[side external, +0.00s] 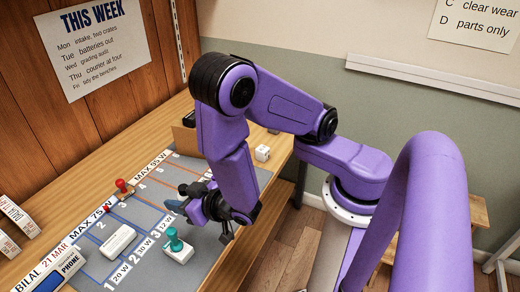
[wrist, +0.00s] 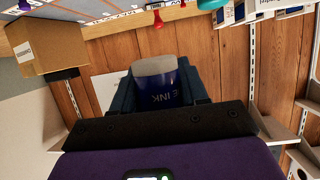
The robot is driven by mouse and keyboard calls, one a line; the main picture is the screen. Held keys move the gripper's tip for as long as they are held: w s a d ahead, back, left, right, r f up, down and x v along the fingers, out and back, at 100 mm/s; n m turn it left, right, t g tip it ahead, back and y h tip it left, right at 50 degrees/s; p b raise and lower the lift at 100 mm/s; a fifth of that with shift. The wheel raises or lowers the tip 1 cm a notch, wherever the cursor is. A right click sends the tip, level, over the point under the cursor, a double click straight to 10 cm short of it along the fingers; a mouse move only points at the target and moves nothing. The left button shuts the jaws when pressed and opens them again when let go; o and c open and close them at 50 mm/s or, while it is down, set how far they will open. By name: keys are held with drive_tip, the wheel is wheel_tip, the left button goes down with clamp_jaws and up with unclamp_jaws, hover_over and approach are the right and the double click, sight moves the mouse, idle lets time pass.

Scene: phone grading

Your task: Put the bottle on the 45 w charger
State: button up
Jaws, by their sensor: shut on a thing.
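My gripper (side external: 190,203) is shut on a dark blue bottle (wrist: 168,90) with a pale grey end and lettering that reads "E INK" in the wrist view. The bottle lies between the two dark fingers (wrist: 163,88). In the side view a small grey-blue part of the bottle (side external: 174,206) shows at the fingers, above the grey mat (side external: 85,262). A white charger-like block (side external: 118,241) lies on the mat at the left. A white cube (side external: 262,153) stands at the far right. I cannot read which block is the 45 W charger.
A teal-handled stamp (side external: 175,242) stands near the gripper, at a white block. A red-handled stamp (side external: 122,187) stands beside the "MAX 75 W" strip. A cardboard box (wrist: 45,42) shows in the wrist view. White boxes (side external: 15,215) stand at the left.

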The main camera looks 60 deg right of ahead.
drive_tip(key=w+d+m+g+h, duration=0.2)
drive_tip(key=w+d+m+h, duration=0.4)
drive_tip(key=d, duration=0.4)
drive_tip(key=m+g+h, duration=0.6)
drive_tip(key=m+g, duration=1)
drive_tip(key=g, duration=0.1)
hover_over(264, 146)
drive_tip(key=f, duration=0.1)
drive_tip(key=shift+t, duration=0.3)
drive_tip(key=shift+s+f, duration=0.1)
drive_tip(key=shift+f, duration=3.75)
drive_tip(key=shift+f, duration=0.15)
drive_tip(key=o, duration=1)
drive_tip(key=shift+o, duration=0.2)
